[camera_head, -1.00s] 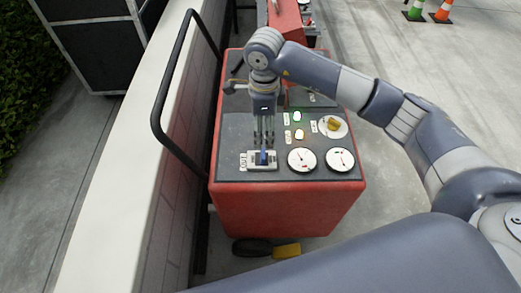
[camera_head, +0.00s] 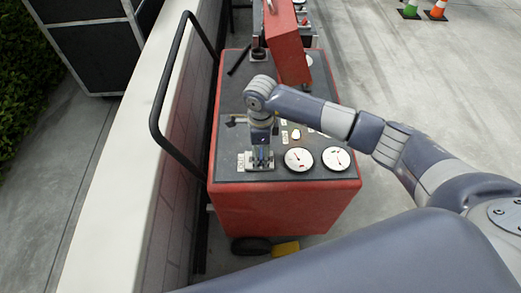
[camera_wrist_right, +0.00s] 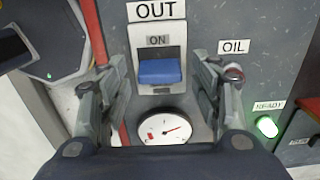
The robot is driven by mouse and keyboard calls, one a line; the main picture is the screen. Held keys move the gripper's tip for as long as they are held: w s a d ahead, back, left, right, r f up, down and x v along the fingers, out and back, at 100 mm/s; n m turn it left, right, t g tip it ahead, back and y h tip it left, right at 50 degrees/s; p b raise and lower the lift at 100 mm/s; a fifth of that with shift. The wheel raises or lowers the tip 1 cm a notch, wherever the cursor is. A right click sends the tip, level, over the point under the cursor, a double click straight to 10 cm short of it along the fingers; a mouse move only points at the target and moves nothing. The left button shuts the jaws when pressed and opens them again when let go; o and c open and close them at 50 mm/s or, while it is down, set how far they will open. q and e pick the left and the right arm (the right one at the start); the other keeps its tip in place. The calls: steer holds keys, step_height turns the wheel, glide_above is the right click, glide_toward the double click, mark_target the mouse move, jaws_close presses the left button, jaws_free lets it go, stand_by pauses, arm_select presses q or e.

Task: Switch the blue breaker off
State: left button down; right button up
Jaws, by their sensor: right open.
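The blue breaker (camera_wrist_right: 160,72) is a blue rocker in a grey housing, below the labels "OUT" and "ON" in the right wrist view. Its housing sits at the near left of the red cart's (camera_head: 285,208) dark top panel, mostly hidden by my right gripper in the head view. My right gripper (camera_head: 262,157) points down over it. In the wrist view its open fingers stand on either side of the breaker, apart from it, with nothing held. My left gripper is not in view.
Two round gauges (camera_head: 299,159) lie right of the breaker. A green lamp (camera_wrist_right: 267,126) labelled "READY" and an "OIL" label show on the panel. A black handrail (camera_head: 157,105) and pale wall (camera_head: 125,200) run along the left. A red box (camera_head: 288,45) stands beyond.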

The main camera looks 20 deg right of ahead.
steer(key=c, duration=1.1)
steer(key=shift+o, duration=0.2)
steer(key=shift+d+f+y+b, duration=0.35)
steer(key=shift+y+b, duration=0.15)
steer(key=shift+b, duration=0.25)
steer(key=y+b, duration=0.1)
steer(key=d+y+b, duration=0.1)
steer(key=b, duration=0.1)
steer(key=shift+s+f+t, duration=0.2)
steer(key=shift+t, duration=0.2)
steer(key=shift+s+d+r+y+b, duration=0.1)
steer(key=shift+r+y+b, duration=0.05)
steer(key=shift+y+b, duration=0.45)
steer(key=shift+r, duration=0.1)
steer(key=o, duration=1.1)
steer(key=shift+c, duration=0.2)
